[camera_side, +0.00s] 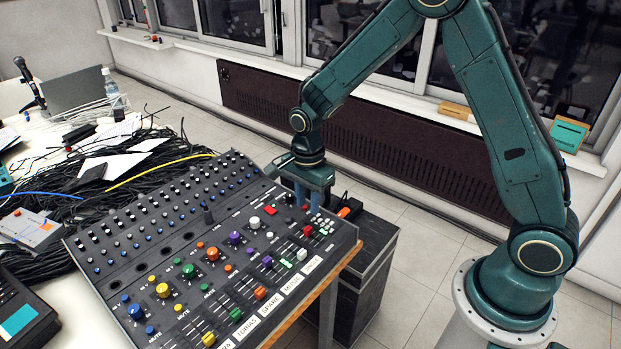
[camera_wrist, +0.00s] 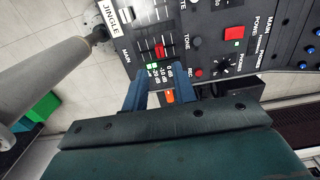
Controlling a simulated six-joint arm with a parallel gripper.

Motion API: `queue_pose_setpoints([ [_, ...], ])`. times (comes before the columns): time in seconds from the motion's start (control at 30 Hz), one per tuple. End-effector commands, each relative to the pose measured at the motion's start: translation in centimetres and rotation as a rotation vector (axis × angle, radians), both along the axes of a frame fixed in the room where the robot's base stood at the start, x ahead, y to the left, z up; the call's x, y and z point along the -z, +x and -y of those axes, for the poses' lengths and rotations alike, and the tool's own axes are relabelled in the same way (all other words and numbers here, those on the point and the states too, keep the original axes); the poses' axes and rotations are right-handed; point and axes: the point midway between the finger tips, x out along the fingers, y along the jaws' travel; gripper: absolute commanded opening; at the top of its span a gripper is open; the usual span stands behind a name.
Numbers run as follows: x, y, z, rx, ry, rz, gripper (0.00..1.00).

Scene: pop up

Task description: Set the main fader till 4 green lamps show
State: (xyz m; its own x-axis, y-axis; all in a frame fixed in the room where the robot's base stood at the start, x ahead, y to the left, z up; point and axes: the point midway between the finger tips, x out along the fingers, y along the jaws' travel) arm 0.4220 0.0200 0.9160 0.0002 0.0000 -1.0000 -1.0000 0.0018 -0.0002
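The mixing console (camera_side: 130,262) lies tilted on the table, with knobs, coloured fader caps and name labels. The main fader's red cap (camera_wrist: 160,51) shows in the wrist view beside the MAIN label and dB marks; in the side view the red cap (camera_side: 308,231) is at the console's right end. My gripper (camera_side: 311,198) is over the console's far right corner, apart from the cap. In the wrist view its blue fingers (camera_wrist: 160,88) are spread with nothing held between them.
Other fader caps, such as the white one (camera_side: 302,254) and orange one (camera_side: 260,293), stand close by in their slots. A dark cabinet (camera_side: 368,255) with a small orange-ended item (camera_side: 345,212) is beside the console. Tangled cables (camera_side: 130,165) cover the table behind.

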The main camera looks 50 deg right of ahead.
Motion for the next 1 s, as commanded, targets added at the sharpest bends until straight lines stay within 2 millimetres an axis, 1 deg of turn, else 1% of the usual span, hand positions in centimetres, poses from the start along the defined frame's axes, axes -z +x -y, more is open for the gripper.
queue_pose_setpoints([
  [0.27, 1.3, 0.0, 0.0, -0.001, 0.0, -0.002, 0.27],
  [0.93, 8.0, -0.1, 0.0, -0.002, 0.0, -0.002, 0.27],
  [1.0, 7.8, 0.0, 0.0, -0.002, 0.0, 0.001, 0.14],
])
